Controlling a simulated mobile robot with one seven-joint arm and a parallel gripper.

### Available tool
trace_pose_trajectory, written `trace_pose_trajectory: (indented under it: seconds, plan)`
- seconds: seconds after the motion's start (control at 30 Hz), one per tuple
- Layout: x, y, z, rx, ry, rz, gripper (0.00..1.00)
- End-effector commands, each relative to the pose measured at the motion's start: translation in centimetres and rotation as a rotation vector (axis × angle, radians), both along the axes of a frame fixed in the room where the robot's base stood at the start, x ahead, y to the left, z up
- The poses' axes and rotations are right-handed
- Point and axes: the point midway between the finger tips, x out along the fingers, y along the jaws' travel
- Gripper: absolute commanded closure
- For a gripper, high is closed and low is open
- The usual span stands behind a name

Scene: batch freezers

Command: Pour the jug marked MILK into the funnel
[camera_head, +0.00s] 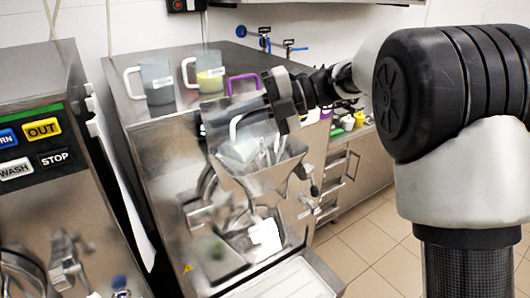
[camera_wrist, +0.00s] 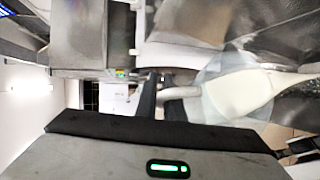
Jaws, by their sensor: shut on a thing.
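My gripper (camera_head: 268,107) is shut on a translucent grey jug (camera_head: 220,121) with a white handle, held tipped over the steel funnel (camera_head: 262,165) on the front of the middle machine. No marking is readable on this jug. Something pale shows at the funnel mouth below it; I cannot tell whether it is liquid. The wrist view shows a clear rounded form with a white shape (camera_wrist: 238,94) inside it, beside my gripper (camera_wrist: 150,95). That view does not make clear which part is jug and which is funnel.
On the machine top stand a grey jug with a white handle (camera_head: 158,82), a jug with yellow contents (camera_head: 210,76) and a purple-handled jug (camera_head: 243,82), partly hidden by my gripper. A machine with button labels (camera_head: 42,128) stands at left. Open tiled floor (camera_head: 375,235) lies at right.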

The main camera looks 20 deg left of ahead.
Motion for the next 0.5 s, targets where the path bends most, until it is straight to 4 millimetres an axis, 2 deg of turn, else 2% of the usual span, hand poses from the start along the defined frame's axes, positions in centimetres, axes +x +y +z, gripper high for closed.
trace_pose_trajectory:
  seconds: [0.5]
  plan:
    - [0.49,-0.21,0.37,0.022,0.059,-0.001,1.00]
